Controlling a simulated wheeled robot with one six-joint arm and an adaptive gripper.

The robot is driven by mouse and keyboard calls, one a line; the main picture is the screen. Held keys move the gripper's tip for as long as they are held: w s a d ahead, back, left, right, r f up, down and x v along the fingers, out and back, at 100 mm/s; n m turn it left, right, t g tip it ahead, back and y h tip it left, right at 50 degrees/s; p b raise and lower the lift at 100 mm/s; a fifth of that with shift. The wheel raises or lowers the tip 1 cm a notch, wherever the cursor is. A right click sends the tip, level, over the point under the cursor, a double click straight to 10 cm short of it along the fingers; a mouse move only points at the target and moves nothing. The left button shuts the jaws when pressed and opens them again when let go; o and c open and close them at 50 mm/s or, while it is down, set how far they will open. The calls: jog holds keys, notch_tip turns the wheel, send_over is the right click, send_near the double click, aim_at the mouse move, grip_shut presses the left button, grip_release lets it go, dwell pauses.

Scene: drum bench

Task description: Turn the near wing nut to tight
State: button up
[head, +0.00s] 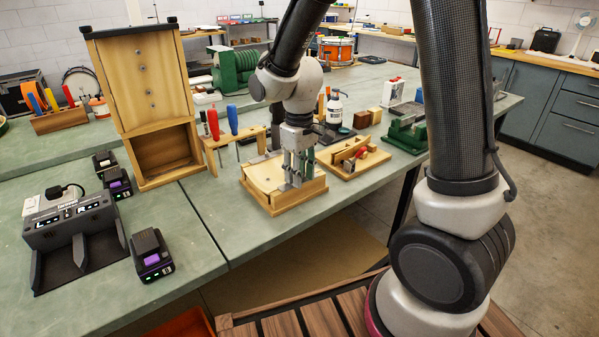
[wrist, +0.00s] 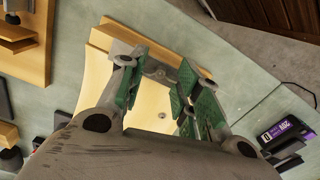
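The wooden work fixture (head: 271,203), a shallow tray with a pale curved panel, sits near the front edge of the green bench. My gripper (head: 297,180) points down over its right part in the head view. In the wrist view my gripper (wrist: 157,85) has its green-padded fingers apart, with a clear gap between them. A small grey metal piece (wrist: 157,70) on the fixture shows in that gap; I cannot tell whether it is the near wing nut. The fingers hide part of the fixture, and I cannot make out a wing nut's wings or their angle.
A wooden tray (head: 375,165) with small parts and a green vise (head: 407,134) stand to the right. A screwdriver rack (head: 236,138) and a tall wooden panel stand (head: 150,95) are behind and left. A charger (head: 70,228) and battery (head: 151,254) lie left; bench between is clear.

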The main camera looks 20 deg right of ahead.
notch_tip(320, 180, up, 12)
dwell(0.6)
jog(key=s+d+r+m+t, duration=0.2)
jog(key=s+d+r+m, duration=0.1)
jog(key=s+d, duration=0.4)
jog(key=s+d+r+m+t, duration=0.2)
jog(key=s+d, duration=0.6)
jog(key=s, duration=0.4)
jog(key=shift+r+m, duration=0.4)
jog(key=shift+r, duration=0.3)
jog(key=shift+a, duration=0.1)
dwell(0.4)
